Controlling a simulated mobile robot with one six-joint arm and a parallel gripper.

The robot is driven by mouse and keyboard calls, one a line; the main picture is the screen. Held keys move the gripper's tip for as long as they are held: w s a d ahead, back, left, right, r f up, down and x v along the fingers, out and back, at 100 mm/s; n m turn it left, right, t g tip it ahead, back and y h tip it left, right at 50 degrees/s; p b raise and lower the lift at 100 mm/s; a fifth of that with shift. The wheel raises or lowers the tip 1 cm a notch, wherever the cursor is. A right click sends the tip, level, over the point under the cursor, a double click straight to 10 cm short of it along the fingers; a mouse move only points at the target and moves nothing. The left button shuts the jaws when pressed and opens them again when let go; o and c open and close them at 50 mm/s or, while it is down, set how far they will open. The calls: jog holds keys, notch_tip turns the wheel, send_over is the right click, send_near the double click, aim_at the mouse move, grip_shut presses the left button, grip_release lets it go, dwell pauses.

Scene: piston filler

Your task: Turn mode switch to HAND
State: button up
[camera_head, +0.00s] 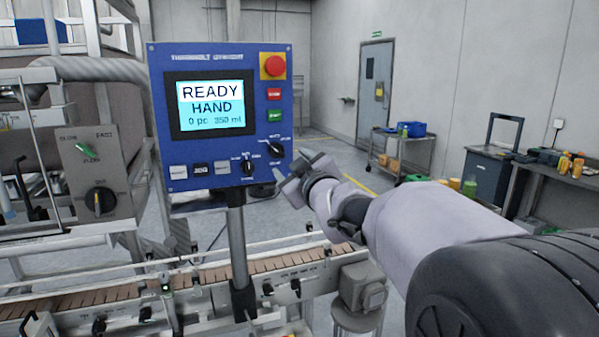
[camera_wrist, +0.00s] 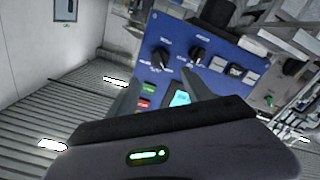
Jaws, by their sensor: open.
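The blue control panel (camera_head: 215,60) stands on a post, and its screen (camera_head: 210,105) reads "READY HAND 0 pc 350 ml". Two black rotary knobs sit low on it: an upper right knob (camera_head: 272,150) and a lower knob (camera_head: 247,166). Both knobs also show in the wrist view, one on the left (camera_wrist: 160,58) and one further right (camera_wrist: 197,55). Their labels are too small to read surely, so I cannot tell which is the mode switch. My gripper (camera_head: 284,170) is open and empty by the panel's lower right corner. In the wrist view its fingers (camera_wrist: 160,80) point toward the left knob, apparently apart from it.
A red emergency button (camera_head: 273,66) with red and green buttons is on the panel's right side. A grey box (camera_head: 95,170) with another knob is at left. A conveyor (camera_head: 180,275) runs below the panel. A cart (camera_head: 405,150) and workbench stand behind at right.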

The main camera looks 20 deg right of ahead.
jog(key=s, duration=0.5)
jog(key=shift+s, duration=0.3)
jog(key=s+a+f+m+g, duration=0.3)
jog(key=s+f, duration=0.4)
jog(key=s, duration=0.4)
jog(key=s+a+f+m+g+y, duration=0.1)
jog(key=s+a+f+m+g, duration=0.3)
jog(key=s+f, duration=0.3)
jog(key=s+a+f+m+g+y, duration=0.1)
jog(key=s+a+f+m+g, duration=0.3)
jog(key=s, duration=1.1)
notch_tip(320, 180, down, 4)
jog(key=shift+a+r+g, duration=0.15)
jog(key=shift+a+g, duration=0.45)
jog(key=shift+a, duration=0.05)
